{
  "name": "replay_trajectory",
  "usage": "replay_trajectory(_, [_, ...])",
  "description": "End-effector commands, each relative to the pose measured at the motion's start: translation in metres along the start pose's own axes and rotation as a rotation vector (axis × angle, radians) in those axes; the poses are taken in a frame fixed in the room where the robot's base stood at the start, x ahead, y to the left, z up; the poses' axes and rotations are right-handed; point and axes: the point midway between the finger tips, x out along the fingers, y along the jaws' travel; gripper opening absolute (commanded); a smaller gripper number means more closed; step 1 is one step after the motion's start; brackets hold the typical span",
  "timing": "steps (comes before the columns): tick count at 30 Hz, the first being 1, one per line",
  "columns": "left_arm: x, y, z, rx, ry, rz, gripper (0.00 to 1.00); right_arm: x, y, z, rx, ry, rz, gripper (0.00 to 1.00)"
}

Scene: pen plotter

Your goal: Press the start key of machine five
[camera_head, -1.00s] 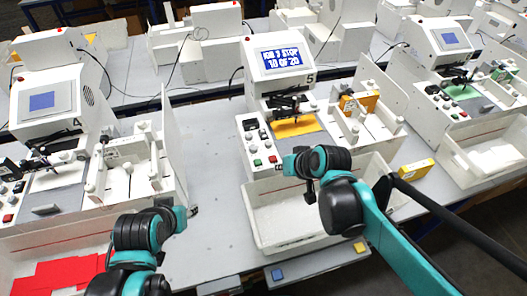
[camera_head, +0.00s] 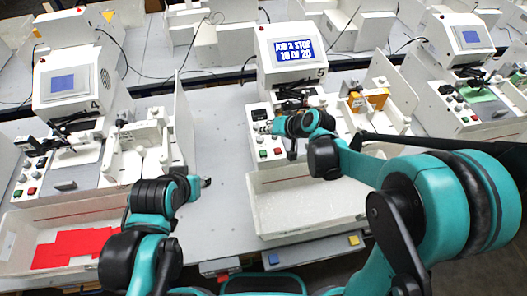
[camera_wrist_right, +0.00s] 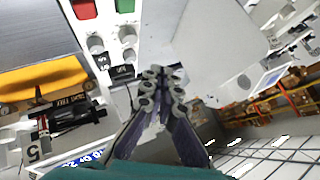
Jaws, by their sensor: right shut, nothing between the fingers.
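Machine five (camera_head: 262,60) stands in the middle, with a "5" label and a lit screen (camera_head: 299,50) reading about "JOB 3 STOP 10 OF 20". Its left panel has a green key (camera_head: 263,154) and a red key (camera_head: 277,152) near the front. The wrist view also shows the red key (camera_wrist_right: 84,8) and the green key (camera_wrist_right: 125,5), beyond knobs and black switches. My right gripper (camera_wrist_right: 160,78) is shut and empty. In the head view its end (camera_head: 284,129) is over the panel, behind the two keys; contact cannot be seen. My left gripper (camera_head: 206,183) is over the table, its fingers unclear.
Machine four (camera_head: 70,80) stands left, above a bin (camera_head: 105,212) with red sheets. A white bin (camera_head: 262,222) is in front of machine five, under my right arm. Another machine (camera_head: 458,42) stands right. Bare table lies between machines four and five.

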Motion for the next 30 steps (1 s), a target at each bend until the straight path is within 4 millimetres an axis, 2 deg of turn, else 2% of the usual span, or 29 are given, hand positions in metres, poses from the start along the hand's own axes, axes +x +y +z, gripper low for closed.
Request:
replay_trajectory(8, [0.007,0.0,0.005,0.0,0.0,0.0,0.4,0.007,0.006,0.005,0.0,0.0,0.001,0.0])
replay_trajectory(24, [0.053,0.0,0.038,0.0,0.0,0.0,0.4,0.057,0.042,0.041,0.0,0.0,0.001,0.0])
replay_trajectory(30, [0.058,0.0,0.041,0.0,0.0,0.0,0.4,0.062,0.045,0.045,0.0,0.0,0.001,0.0])
